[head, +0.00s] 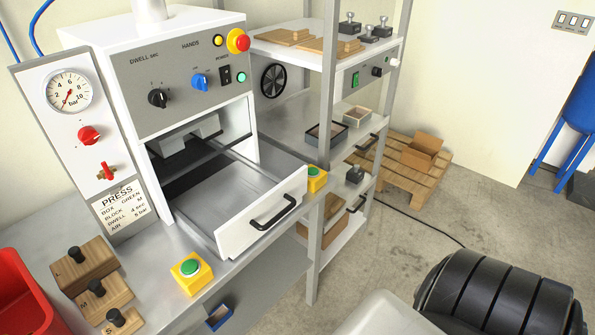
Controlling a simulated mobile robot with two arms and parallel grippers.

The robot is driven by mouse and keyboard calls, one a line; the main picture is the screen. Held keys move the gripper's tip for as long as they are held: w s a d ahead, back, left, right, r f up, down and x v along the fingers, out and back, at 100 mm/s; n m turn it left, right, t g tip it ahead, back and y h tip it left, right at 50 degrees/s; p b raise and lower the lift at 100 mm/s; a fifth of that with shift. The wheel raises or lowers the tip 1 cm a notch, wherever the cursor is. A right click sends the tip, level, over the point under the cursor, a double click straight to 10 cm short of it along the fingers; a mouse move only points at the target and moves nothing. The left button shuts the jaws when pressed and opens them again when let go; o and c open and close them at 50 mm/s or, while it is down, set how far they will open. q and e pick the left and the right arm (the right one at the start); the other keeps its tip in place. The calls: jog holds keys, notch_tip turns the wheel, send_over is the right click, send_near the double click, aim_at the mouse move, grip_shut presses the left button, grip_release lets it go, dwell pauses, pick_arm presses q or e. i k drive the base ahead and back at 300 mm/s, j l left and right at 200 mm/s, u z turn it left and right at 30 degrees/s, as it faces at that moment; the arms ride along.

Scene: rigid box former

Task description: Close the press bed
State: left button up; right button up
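The press bed (228,195) is a grey metal tray pulled out of the white press (180,75) like a drawer. Its white front panel (290,205) stands well forward of the press opening and carries a black bar handle (273,212). No box or block shows on the visible part of the bed. The back of the bed is in shadow under the press head (185,140). Neither of my grippers is in view, and nothing touches the handle.
Yellow boxes with green buttons stand either side of the bed, one front left (190,270), one right (315,178). Wooden blocks with black knobs (85,265) and a red bin (22,300) are at the left. A metal shelf rack (326,120) stands close on the right.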

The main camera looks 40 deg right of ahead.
aim_at(236, 206)
jog(key=i+z, duration=0.15)
jog(key=z, duration=0.3)
jog(key=i+l+z, duration=0.1)
jog(key=z, duration=0.3)
jog(key=i+j+z, duration=0.1)
jog(key=i+z, duration=0.15)
jog(key=z, duration=0.2)
jog(key=j+u, duration=0.25)
jog(key=k+l, duration=0.05)
jog(key=l, duration=0.05)
